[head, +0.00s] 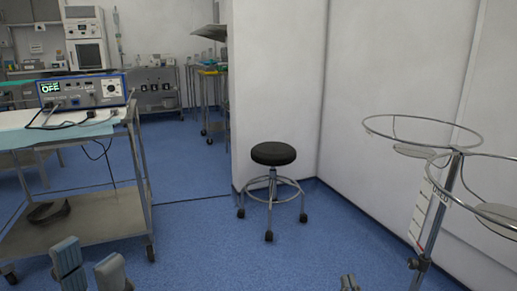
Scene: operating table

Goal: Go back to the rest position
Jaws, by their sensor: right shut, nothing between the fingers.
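My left gripper (88,260) shows at the bottom left of the head view. Its two grey fingers stand apart with a clear gap, and nothing is between them. It is in front of the metal cart (95,215). My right gripper (348,283) shows only as a small piece at the bottom edge, right of the middle. It is shut with nothing in it. Most of both arms is out of view.
A blue device (85,92) reading OFF sits on the cart's draped top, its cables hanging down. A black stool (273,154) stands before the white wall. A pole with wire rings (440,205) stands at right. Blue floor between cart and stool is clear.

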